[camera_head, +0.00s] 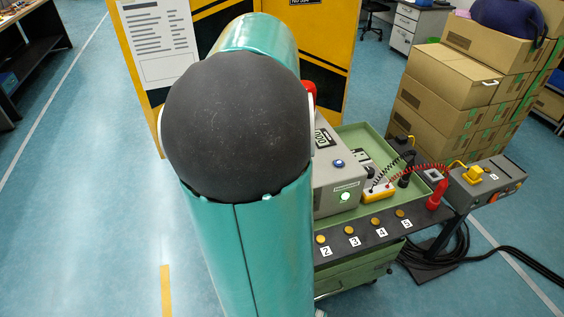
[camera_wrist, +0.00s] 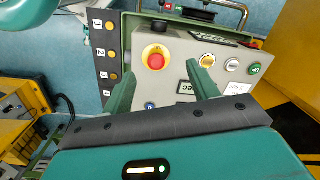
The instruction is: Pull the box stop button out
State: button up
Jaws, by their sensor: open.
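The box stop button (camera_wrist: 156,61) is a round red knob on a yellow base, on the face of a grey control box (camera_wrist: 220,58). My gripper (camera_wrist: 161,72) is open in the wrist view, one finger to each side of the button in the picture. Nothing is between the fingers that I can see held; whether they touch the button or how far off they are I cannot tell. In the head view the grey box (camera_head: 335,180) shows partly, with its stop button and my gripper hidden behind my arm.
White and green buttons (camera_wrist: 254,68) sit right of the stop button, a blue one (camera_wrist: 150,105) below it. The box stands on a green cart (camera_head: 370,138) with numbered yellow buttons (camera_head: 351,230) along its edge. A red plug-like piece (camera_head: 437,194) and cables lie right.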

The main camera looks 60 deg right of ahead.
jog(key=s+d+f, duration=0.1)
jog(key=f, duration=0.3)
jog(key=s+d+f+m, duration=0.1)
jog(key=f, duration=0.4)
jog(key=d+f+m, duration=0.1)
jog(key=f, duration=0.3)
jog(key=shift+s+d+f+g, duration=0.1)
jog(key=shift+s+f+g, duration=0.2)
jog(key=shift+s, duration=0.1)
jog(key=shift+c, duration=0.5)
grip_shut()
jog(key=shift+d+r, duration=0.1)
jog(key=shift+r, duration=0.8)
jog(key=shift+o, duration=0.5)
grip_release()
jog(key=shift+r, duration=0.1)
